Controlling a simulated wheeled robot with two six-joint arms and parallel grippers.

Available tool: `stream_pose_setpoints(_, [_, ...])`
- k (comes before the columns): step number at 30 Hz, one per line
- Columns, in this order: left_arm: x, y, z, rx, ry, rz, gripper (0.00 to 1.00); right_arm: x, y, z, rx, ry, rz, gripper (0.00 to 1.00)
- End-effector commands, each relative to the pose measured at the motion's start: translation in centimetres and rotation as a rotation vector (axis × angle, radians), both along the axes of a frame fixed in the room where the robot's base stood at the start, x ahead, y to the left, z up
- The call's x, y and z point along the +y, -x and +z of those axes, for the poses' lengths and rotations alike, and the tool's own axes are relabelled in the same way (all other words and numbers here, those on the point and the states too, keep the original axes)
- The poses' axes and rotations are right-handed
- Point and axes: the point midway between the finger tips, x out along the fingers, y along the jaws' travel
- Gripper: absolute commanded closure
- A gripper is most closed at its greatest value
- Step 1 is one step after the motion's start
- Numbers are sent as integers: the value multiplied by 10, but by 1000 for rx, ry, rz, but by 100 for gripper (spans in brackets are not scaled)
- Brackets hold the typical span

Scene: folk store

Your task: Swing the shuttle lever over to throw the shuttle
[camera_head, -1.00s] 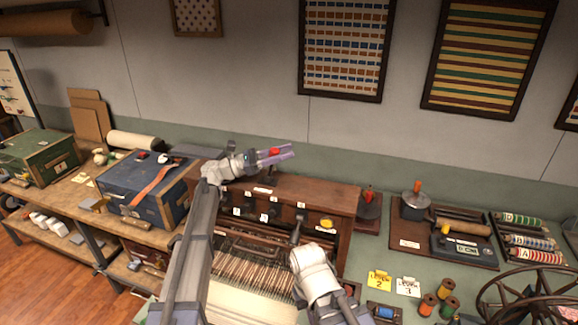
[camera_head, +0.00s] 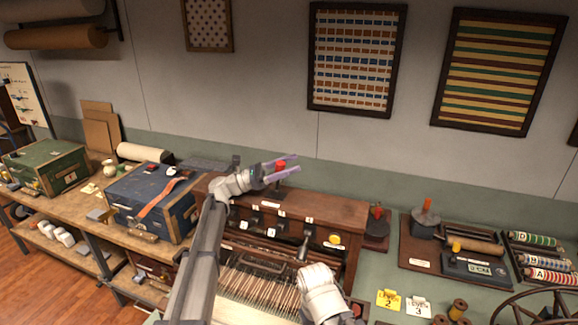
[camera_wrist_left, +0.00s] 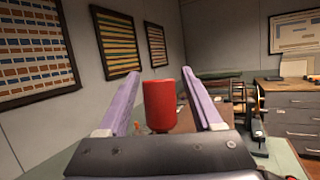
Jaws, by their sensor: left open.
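The shuttle lever's red knob (camera_head: 280,166) stands above the top of the wooden loom (camera_head: 330,211). My left gripper (camera_head: 298,162) is open, with its purple fingers on either side of the knob. In the left wrist view the red knob (camera_wrist_left: 159,105) stands upright between the spread fingers (camera_wrist_left: 160,74), with a visible gap on each side. The lever's lower part is hidden there by the gripper body. My right arm (camera_head: 322,291) shows at the lower middle, in front of the loom; its gripper fingers do not show.
A blue chest (camera_head: 150,201) with a strap stands left of the loom. A yellow knob (camera_head: 335,240) sits on the loom front. At the right are a winder board (camera_head: 421,262), striped spools (camera_head: 535,240), number cards (camera_head: 388,299) and a dark wheel (camera_head: 545,296). The wall rises behind.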

Motion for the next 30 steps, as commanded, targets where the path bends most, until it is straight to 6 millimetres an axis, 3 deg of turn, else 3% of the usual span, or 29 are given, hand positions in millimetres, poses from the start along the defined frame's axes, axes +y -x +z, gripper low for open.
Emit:
stream_pose_setpoints(4, [9, 1, -5, 0, 0, 2, 33, 0, 0, -5, 0, 0, 1, 100])
stream_pose_setpoints(12, [49, 6, -20, 0, 0, 2, 33, 0, 0, -20, 0, 1, 4, 100])
stream_pose_setpoints(18, [69, 9, -26, 0, 0, 1, 33, 0, 0, -26, 0, 1, 6, 100])
stream_pose_setpoints(29, [73, 10, -26, 0, 0, 0, 33, 0, 0, -26, 0, 1, 6, 100])
stream_pose_setpoints(30, [73, 10, -26, 0, 0, 0, 38, 0, 0, -26, 0, 1, 6, 100])
